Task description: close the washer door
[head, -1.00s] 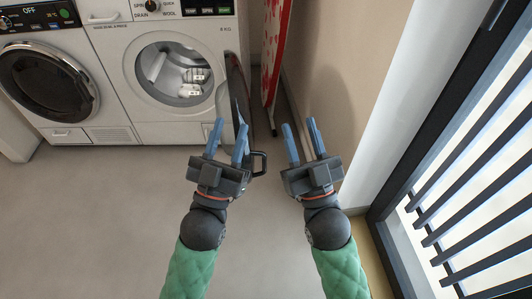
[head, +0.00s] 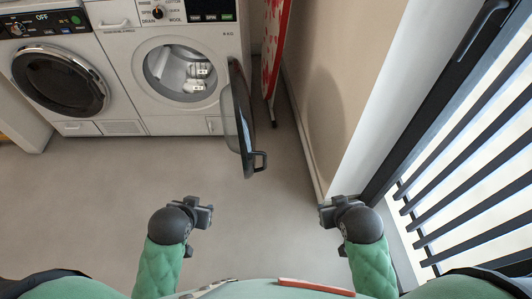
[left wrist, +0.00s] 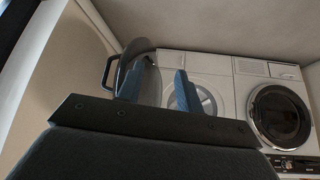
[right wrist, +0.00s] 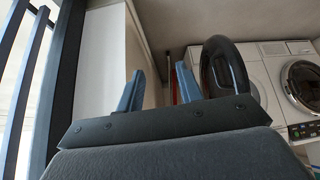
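The washer (head: 180,75) stands at the back, its round opening showing a metal drum. Its dark round door (head: 238,115) is swung wide open to the right side, with a black handle (head: 260,161) on its free edge. The door also shows in the left wrist view (left wrist: 138,62) and in the right wrist view (right wrist: 224,68). My left gripper (left wrist: 158,88) has its blue fingers apart with nothing between them. My right gripper (right wrist: 165,88) also has its fingers apart and is empty. In the head view both are well short of the door, fingers hidden there.
A second machine with a closed dark door (head: 60,80) stands left of the washer. A red and white ironing board (head: 277,45) leans by the wall on the right. A slatted window (head: 470,170) is further right. The floor (head: 90,190) before the machines is clear.

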